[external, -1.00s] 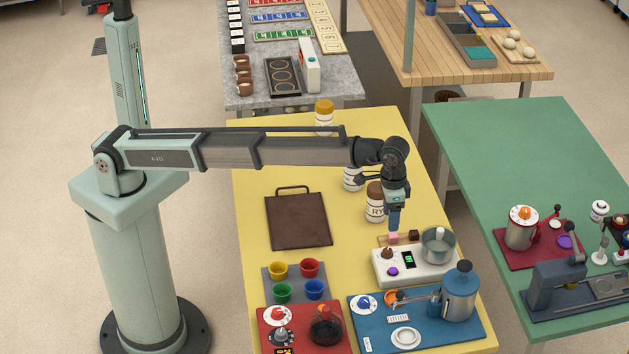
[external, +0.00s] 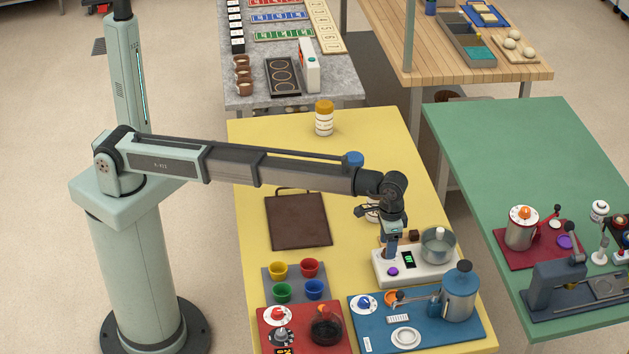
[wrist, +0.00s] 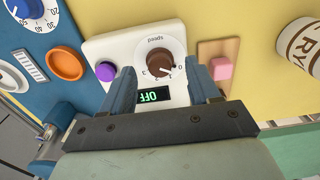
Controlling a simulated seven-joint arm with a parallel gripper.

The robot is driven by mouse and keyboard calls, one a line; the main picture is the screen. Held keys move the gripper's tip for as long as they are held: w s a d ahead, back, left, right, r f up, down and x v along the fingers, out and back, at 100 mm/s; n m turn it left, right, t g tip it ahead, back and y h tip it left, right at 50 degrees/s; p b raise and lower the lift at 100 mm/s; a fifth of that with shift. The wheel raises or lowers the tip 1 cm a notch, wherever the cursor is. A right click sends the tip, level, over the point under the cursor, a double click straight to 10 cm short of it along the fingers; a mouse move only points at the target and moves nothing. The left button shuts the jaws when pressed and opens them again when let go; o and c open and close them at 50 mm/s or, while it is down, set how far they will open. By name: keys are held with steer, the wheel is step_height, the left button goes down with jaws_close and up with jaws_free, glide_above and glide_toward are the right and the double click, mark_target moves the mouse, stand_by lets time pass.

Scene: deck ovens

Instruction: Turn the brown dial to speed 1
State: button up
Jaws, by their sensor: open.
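The brown dial (wrist: 157,63) sits on the white unit (wrist: 105,48), under the word "speed" and beside a numbered scale. Its white pointer mark is near the 0. The unit's display (wrist: 155,95) reads "OFF". In the wrist view my gripper (wrist: 162,76) is open, with one blue finger on each side of the dial. I cannot tell whether they touch it. In the external view my gripper (external: 390,255) points down over the left part of the white unit (external: 440,275) and hides the dial.
A purple button (external: 393,271) is on the unit's front, and a metal pot (external: 438,246) stands on its right part. A pink block (wrist: 221,68) on a wooden piece is beside the unit. A blue mat (external: 375,338) with apparatus lies in front. A jar (wrist: 300,45) stands behind.

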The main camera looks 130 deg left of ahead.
steer(key=shift+f, duration=0.8)
steer(key=c, duration=1)
